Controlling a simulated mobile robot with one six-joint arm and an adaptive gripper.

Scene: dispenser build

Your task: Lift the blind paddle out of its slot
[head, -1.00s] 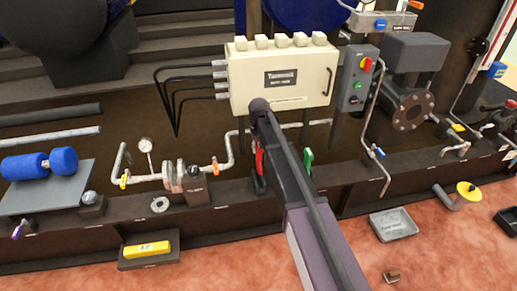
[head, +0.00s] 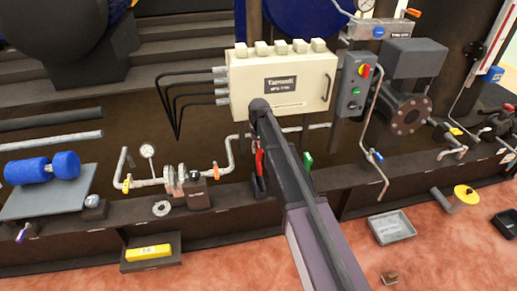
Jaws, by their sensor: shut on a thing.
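My arm runs up the middle of the picture and hides the spot behind it. My gripper is not visible, so its hold on anything cannot be seen. A red upright piece (head: 259,163) shows just left of my arm, above a dark part at the ledge. Neither can be surely named as the blind paddle, and no slot can be made out. The flange pair (head: 174,180) of the pipe run stands on the left, with a grey ring (head: 161,208) lying in front of it.
A cream control box (head: 282,84) stands behind my arm, with a grey button panel (head: 352,88) to its right. A yellow block (head: 149,252) lies in a dark tray at the front left. A grey tray (head: 393,227) lies on the reddish floor at right.

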